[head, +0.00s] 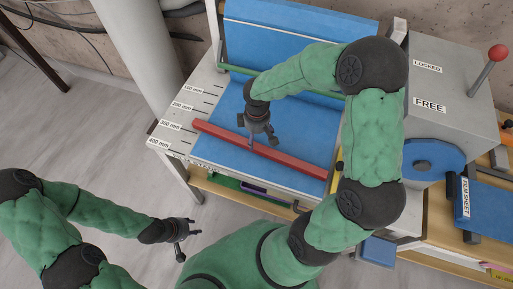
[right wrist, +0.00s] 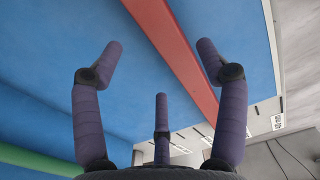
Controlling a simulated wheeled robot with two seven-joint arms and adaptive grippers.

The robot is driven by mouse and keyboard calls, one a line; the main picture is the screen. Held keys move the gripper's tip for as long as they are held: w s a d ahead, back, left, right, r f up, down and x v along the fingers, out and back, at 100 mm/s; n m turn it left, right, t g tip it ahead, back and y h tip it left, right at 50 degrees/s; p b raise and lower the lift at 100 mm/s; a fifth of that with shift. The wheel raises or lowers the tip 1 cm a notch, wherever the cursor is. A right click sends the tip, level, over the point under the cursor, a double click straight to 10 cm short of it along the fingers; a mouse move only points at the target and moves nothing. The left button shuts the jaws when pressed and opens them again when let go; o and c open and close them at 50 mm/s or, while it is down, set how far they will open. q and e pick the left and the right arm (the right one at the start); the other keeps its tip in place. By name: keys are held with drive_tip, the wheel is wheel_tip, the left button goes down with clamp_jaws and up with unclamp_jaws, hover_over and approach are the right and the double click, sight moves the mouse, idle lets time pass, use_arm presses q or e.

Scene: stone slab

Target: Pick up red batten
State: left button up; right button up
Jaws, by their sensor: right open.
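The red batten (head: 215,130) is a long bar lying slantwise across the blue bed (head: 210,148) near its front edge. My right gripper (head: 262,138) hangs over the batten's middle and hides a little of it. In the right wrist view the batten (right wrist: 178,50) runs between the spread fingers of my right gripper (right wrist: 160,75), beyond their tips. The fingers are open and hold nothing; whether they touch the batten I cannot tell. My left gripper (head: 187,240) is low at the left, over the floor, away from the bed, with its fingers apart and empty.
A scale with millimetre labels (head: 183,104) runs along the bed's left side. A green bar (head: 240,71) lies at the back below a raised blue panel (head: 290,35). At right stand a grey box (head: 440,80) with a red-knobbed lever (head: 488,66) and a blue wheel (head: 432,160).

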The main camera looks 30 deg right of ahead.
sight(257, 144)
drive_tip(key=f, duration=0.1)
drive_tip(key=f+b, duration=0.1)
drive_tip(key=f, duration=0.2)
drive_tip(key=shift+s+a+f+b, duration=0.1)
drive_tip(key=shift+s+f+b, duration=0.2)
drive_tip(key=shift+s+f, duration=0.1)
clamp_jaws()
drive_tip(key=shift+r, duration=0.1)
